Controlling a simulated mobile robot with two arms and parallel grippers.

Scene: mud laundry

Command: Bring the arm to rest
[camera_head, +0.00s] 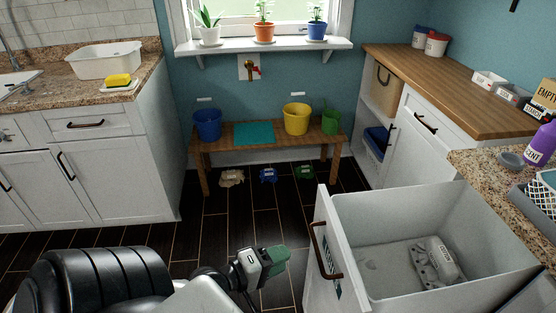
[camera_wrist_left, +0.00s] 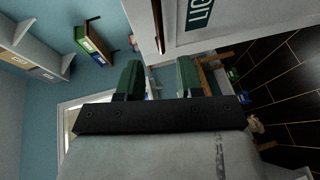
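My left arm comes in from the lower left of the head view. Its gripper (camera_head: 275,262) has green fingertips and hangs in front of the open drawer's face, apart from the handle. In the left wrist view the gripper's two green fingers (camera_wrist_left: 158,78) stand apart with nothing between them, so it is open and empty. My right gripper is not in view.
An open white drawer (camera_head: 345,225) with a dark handle (camera_head: 325,252) stands just right of my gripper, holding a grey labelled object (camera_head: 438,260). A wooden bench (camera_head: 273,150) with buckets stands behind. Dark floor (camera_head: 225,230) lies clear between.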

